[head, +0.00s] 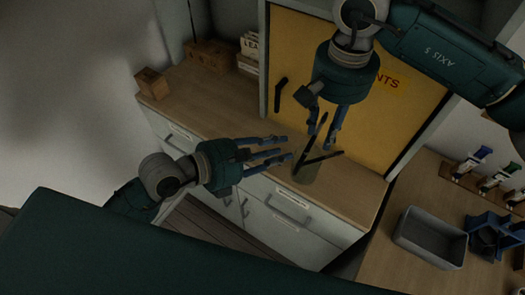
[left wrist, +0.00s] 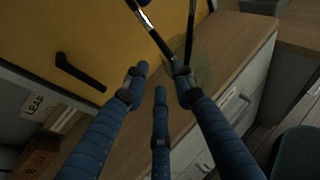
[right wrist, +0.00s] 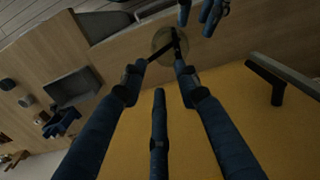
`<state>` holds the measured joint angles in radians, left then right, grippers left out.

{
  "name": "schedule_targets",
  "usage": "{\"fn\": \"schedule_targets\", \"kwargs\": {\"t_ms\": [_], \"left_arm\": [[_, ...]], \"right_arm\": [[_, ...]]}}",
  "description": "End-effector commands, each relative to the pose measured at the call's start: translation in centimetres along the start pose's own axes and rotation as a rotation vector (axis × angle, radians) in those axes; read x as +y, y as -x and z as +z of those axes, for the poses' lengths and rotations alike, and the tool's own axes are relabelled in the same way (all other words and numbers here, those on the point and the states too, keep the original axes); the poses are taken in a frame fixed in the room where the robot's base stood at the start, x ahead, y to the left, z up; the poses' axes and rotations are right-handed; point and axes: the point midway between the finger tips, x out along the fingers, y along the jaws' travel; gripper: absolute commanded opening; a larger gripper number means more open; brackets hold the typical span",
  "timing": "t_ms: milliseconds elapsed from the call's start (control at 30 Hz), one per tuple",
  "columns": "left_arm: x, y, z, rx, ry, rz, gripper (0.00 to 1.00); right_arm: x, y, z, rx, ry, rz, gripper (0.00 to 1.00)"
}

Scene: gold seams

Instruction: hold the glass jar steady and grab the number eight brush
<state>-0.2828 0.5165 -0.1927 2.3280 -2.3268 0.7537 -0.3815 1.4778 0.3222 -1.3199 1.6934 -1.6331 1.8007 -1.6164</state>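The glass jar (head: 306,174) stands near the front edge of the wooden counter, with dark-handled brushes (head: 324,157) leaning out in different directions. No number is readable on them. The jar also shows in the left wrist view (left wrist: 208,62) and the right wrist view (right wrist: 163,40). My left gripper (head: 284,148) is open, its fingers pointing at the jar from the left, just short of it. My right gripper (head: 322,142) is open above the jar, fingers pointing down around the upper handles. I cannot tell whether any finger touches a brush.
A yellow cabinet front (head: 290,60) with a dark handle (head: 281,94) rises behind the jar. White drawers (head: 290,202) lie below the counter. A grey bin (head: 431,237) and blue items (head: 490,235) are on the right-hand table. Wooden boxes (head: 152,83) sit far left.

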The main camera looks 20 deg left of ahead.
Motion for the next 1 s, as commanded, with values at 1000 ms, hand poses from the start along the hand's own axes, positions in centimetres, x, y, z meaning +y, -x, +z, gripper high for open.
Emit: {"fn": "schedule_targets", "kwargs": {"t_ms": [1000], "left_arm": [[0.0,-5.6,-0.1,0.001,0.003,-0.001,0.0]], "right_arm": [[0.0,0.0,0.0,0.0,0.0,0.0,0.31]]}}
